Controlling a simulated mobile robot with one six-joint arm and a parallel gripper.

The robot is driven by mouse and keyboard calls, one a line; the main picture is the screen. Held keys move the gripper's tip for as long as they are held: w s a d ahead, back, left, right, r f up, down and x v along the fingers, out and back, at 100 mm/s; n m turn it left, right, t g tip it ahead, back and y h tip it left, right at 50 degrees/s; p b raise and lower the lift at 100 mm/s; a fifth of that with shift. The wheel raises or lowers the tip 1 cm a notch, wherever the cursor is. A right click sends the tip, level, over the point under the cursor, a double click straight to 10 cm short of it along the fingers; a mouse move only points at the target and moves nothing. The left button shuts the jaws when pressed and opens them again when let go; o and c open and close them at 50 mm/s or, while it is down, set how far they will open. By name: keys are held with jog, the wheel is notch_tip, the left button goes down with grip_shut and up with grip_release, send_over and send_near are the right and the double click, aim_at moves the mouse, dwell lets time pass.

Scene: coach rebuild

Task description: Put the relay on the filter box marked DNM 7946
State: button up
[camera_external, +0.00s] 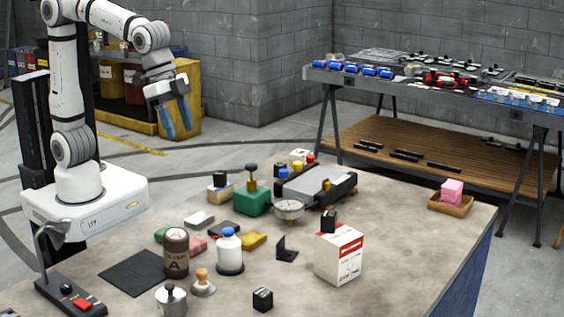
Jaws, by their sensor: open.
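My gripper (178,131) hangs at the upper left with its two blue fingers apart and empty, well clear of the worktable's things. A white box with a red band (340,258), likely a filter box, stands on the table right of the middle; its print is too small to read. A small black block (328,221) sits on top of it. Another small black block with pale marks (263,299) lies at the table's front. A third dark block (219,179) is on a pale box (219,194) farther back. I cannot tell which block is the relay.
A dark brown canister (176,253), a white bottle with a blue cap (229,252), a gauge (289,209) and a green block (252,200) crowd the table's middle. A wooden tray with pink blocks (452,196) is at the right. The table's right front is clear.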

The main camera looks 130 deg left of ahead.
jog(key=s+d+f+m, duration=0.1)
jog(key=s+f, duration=0.2)
jog(key=s, duration=0.7)
jog(key=s+d+f, duration=0.2)
jog(key=s+f, duration=0.2)
jog(key=s, duration=0.6)
jog(key=shift+d+f+m+h, duration=0.15)
jog(key=shift+m+h, duration=0.15)
jog(key=shift+m, duration=0.1)
